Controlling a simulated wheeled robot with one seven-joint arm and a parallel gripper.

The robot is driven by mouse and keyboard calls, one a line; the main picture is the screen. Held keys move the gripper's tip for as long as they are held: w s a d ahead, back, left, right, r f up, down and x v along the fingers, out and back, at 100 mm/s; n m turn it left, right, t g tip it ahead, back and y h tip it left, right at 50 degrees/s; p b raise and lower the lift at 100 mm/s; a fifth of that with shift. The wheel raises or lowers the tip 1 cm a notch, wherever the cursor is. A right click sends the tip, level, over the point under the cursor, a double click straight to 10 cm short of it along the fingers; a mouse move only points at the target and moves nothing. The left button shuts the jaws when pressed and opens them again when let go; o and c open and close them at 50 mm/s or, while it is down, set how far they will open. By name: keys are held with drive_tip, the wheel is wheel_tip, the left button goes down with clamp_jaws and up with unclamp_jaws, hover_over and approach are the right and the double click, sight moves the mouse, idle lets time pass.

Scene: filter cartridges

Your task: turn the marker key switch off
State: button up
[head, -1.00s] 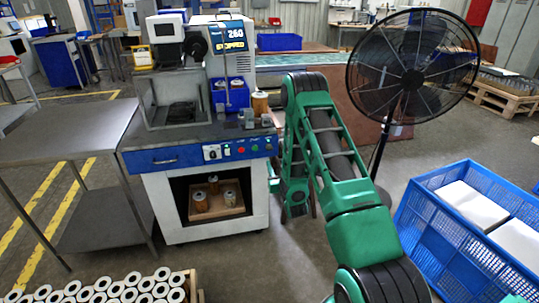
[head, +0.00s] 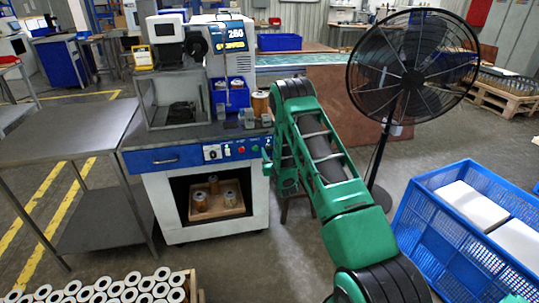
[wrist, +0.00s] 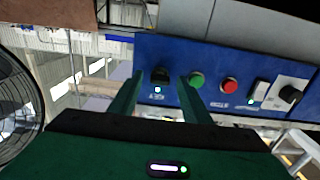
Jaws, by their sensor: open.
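The blue control panel (wrist: 215,60) fills the upper right of the wrist view. A dark switch (wrist: 160,77), apparently the marker key switch, is at its left end, with a small lit lamp (wrist: 157,90) and an unreadable label below it. My gripper (wrist: 160,82) is open, with one green finger on each side of this switch in the picture. I cannot tell whether the fingers touch it. In the head view, my arm covers the panel's right end, so that switch is hidden there. The machine's display (head: 230,38) is lit.
A green button (wrist: 196,79), a red button (wrist: 229,85), a rocker switch (wrist: 258,91) and a black knob (wrist: 290,94) share the panel. A black fan (head: 413,75) and a blue crate (head: 440,235) stand right of my arm. A steel table (head: 65,135) stands left.

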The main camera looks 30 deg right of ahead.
drive_tip(key=shift+c, duration=0.4)
drive_tip(key=c, duration=1)
drive_tip(key=shift+o, duration=0.2)
drive_tip(key=n, duration=1.3)
drive_tip(key=shift+w+a+n, duration=0.1)
drive_tip(key=shift+a+n, duration=0.15)
drive_tip(key=shift+n, duration=2.25)
